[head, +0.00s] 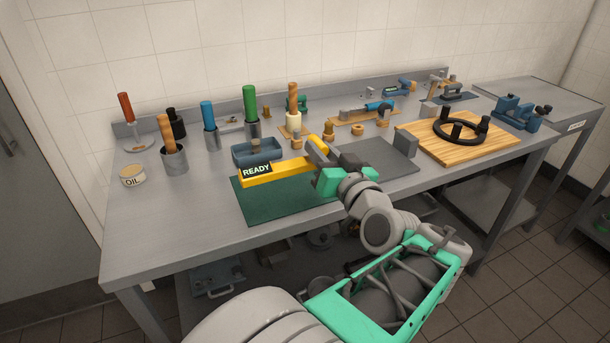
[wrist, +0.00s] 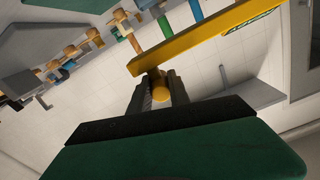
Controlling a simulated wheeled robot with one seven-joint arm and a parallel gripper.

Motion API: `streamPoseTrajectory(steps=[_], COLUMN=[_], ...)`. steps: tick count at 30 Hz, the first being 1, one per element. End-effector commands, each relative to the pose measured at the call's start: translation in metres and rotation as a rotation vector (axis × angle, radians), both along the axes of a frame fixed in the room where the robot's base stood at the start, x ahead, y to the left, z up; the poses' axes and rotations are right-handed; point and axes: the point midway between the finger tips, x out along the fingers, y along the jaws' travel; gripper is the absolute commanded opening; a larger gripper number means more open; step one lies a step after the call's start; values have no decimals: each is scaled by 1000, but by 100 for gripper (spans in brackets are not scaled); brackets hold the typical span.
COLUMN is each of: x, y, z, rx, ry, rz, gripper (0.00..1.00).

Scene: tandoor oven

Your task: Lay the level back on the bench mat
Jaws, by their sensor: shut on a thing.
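The level is a long yellow bar (head: 285,175). My gripper (head: 322,158) is shut on it near its right end in the head view. In the wrist view the bar (wrist: 200,38) crosses the top, and the fingers (wrist: 160,84) close around a yellow round grip under it. The level appears held above the green mat (head: 265,205), which lies at the bench's front edge. The gap under the bar is hard to judge. My gripper hides the mat's right part.
A grey mat (head: 385,155) lies just right of my gripper. Tool cups and an oil tin (head: 133,176) stand left. A wooden board (head: 470,140) with a black ring is at right. The bench's left front is clear.

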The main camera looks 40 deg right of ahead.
Motion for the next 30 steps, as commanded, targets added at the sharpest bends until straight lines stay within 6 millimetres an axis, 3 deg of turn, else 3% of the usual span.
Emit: streamPoseTrajectory(steps=[5,9,12,16,21,30], x=[44,64,72,79,79,78], y=[-27,-43,-50,-55,-56,-55], z=[-26,-59,-71,-82,-110,-112], rx=[7,5,2,1,2,-2], ry=[2,1,0,0,-1,-1], rz=[8,4,2,1,0,-1], gripper=[0,0,0,0,0,0])
